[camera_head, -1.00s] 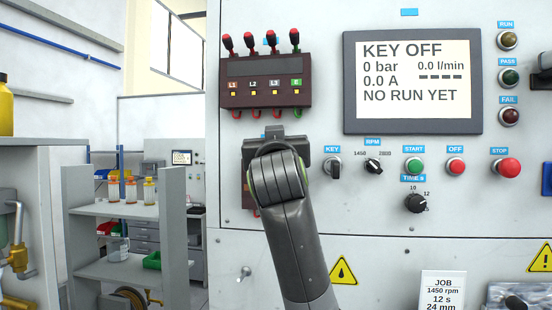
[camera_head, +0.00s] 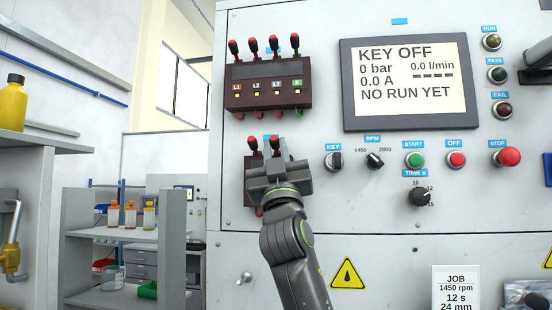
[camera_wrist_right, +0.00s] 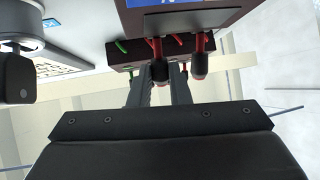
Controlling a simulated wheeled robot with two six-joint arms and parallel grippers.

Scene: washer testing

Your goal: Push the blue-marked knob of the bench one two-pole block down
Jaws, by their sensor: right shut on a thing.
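The two-pole block (camera_head: 250,172) is a dark red box on the panel's left side, largely hidden behind my right gripper. Its two red-tipped knobs stick up: the left knob (camera_head: 253,144) is free, and the right knob (camera_head: 277,143) is between my fingers. My right gripper (camera_head: 277,150) is shut on that right knob, fingers pointing at the panel. In the right wrist view the held knob (camera_wrist_right: 158,72) sits between the fingers, with the other knob (camera_wrist_right: 198,66) beside it. Part of a blue label (camera_wrist_right: 172,3) shows above. My left gripper is not in view.
A larger block (camera_head: 268,85) with several red-tipped knobs is just above. The screen (camera_head: 408,80) reads KEY OFF. A key switch (camera_head: 334,161), the RPM knob (camera_head: 374,160) and push buttons lie to the right. A shelf (camera_head: 110,234) stands at left.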

